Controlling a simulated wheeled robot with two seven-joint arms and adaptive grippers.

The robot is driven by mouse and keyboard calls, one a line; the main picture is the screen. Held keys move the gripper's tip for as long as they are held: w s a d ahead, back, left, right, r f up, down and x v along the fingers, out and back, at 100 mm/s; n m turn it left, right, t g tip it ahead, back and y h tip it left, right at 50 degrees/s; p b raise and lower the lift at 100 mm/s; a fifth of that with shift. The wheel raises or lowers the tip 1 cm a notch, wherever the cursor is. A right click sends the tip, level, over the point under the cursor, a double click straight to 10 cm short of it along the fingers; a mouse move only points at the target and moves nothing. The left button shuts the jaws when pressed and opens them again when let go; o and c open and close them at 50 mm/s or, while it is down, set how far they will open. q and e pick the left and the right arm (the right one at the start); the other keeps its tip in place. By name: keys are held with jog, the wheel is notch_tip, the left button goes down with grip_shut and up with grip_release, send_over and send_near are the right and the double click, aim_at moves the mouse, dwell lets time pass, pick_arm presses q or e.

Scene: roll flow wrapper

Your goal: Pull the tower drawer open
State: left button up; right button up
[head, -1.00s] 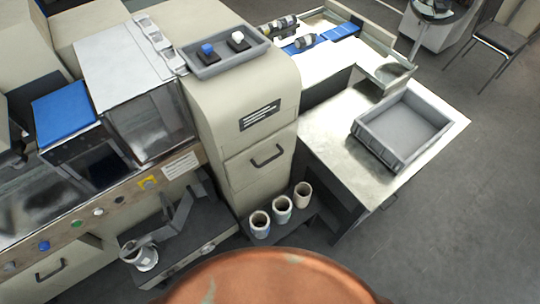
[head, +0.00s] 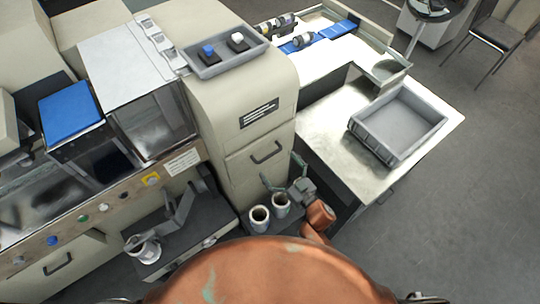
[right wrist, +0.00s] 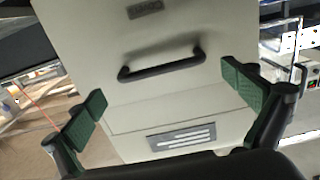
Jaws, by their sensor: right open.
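The tower (head: 235,95) is a tall beige cabinet in the middle of the head view. Its drawer front (head: 240,170) looks flush with the cabinet and carries a dark bar handle (head: 267,153). My right gripper (head: 282,171) is open and empty in front of the drawer, its fingers spread below and to either side of the handle. In the right wrist view the handle (right wrist: 162,66) lies between and beyond the green fingertips (right wrist: 168,93), apart from them. A label plate (right wrist: 182,138) shows on the tower.
White cups (head: 259,218) stand on a dark low shelf below the drawer, close to my right gripper. A metal table with a grey bin (head: 398,128) is to the right. A grey tray (head: 226,55) sits on top of the tower.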

aim_at(270, 155)
jog(key=x, duration=0.4)
jog(key=shift+w+a, duration=0.2)
jog(key=shift+w, duration=0.15)
jog(key=c, duration=0.8)
pick_arm(q)
jog(key=shift+w+f, duration=0.25)
pick_arm(e)
jog(key=c, duration=0.5)
